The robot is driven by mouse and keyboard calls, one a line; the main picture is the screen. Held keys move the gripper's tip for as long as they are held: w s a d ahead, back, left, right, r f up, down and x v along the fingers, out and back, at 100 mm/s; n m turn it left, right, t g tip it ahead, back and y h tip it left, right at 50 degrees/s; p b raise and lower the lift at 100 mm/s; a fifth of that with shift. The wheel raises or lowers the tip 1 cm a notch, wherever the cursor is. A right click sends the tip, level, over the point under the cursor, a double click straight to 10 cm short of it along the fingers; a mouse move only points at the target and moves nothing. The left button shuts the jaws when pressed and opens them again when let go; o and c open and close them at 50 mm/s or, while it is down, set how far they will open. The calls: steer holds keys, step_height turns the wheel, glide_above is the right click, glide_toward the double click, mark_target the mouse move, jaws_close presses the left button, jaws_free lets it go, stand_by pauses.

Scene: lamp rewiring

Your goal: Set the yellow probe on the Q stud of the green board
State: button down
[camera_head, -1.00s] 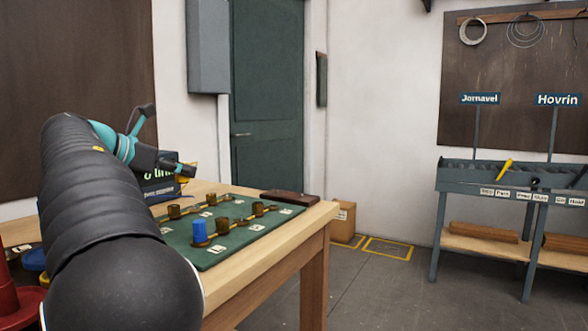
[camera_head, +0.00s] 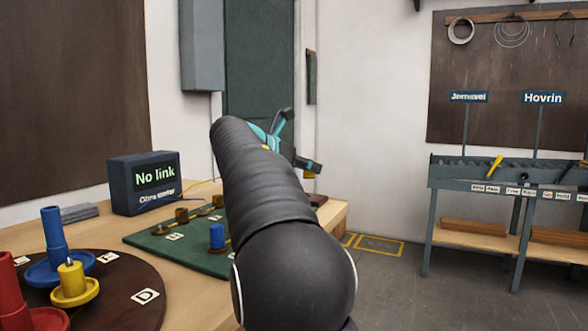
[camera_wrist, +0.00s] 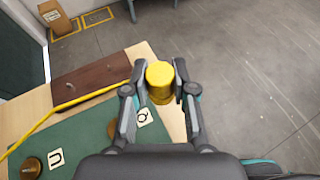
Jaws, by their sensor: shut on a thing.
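My gripper (camera_wrist: 160,88) is shut on the yellow probe (camera_wrist: 160,76) in the wrist view. A yellow wire (camera_wrist: 75,103) runs left from near it. The probe appears above the table's edge, right of and beyond the Q label (camera_wrist: 143,117). The green board (camera_wrist: 85,140) lies below left. A brass stud (camera_wrist: 111,128) beside the Q label is mostly hidden by the left finger. In the head view, my gripper (camera_head: 308,165) is past my arm, with a bit of the probe (camera_head: 309,175) under it. My arm hides much of the board (camera_head: 145,241) there.
A blue probe (camera_head: 217,236) stands on the board's near part. The ohm meter (camera_head: 146,182) reads "No link". A round dark tray (camera_head: 115,310) holds red, blue and yellow pieces. A brown case (camera_wrist: 88,82) lies beyond the board. Floor is open to the right.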

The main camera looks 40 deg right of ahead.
steer(key=w+t, duration=0.1)
steer(key=w, duration=0.1)
steer(key=w+a+f+n+t, duration=0.1)
steer(key=w, duration=0.2)
steer(key=w+a+n+t, duration=0.1)
steer(key=w, duration=0.2)
steer(key=shift+f, duration=0.4)
step_height(320, 180, down, 5)
steer(key=shift+r, duration=0.1)
steer(key=shift+f+b, duration=0.85)
steer(key=shift+b, duration=0.4)
steer(key=shift+f+b, duration=0.3)
steer(key=shift+f, duration=0.25)
steer(key=c, duration=0.9)
jaws_free()
steer(key=shift+o, duration=0.2)
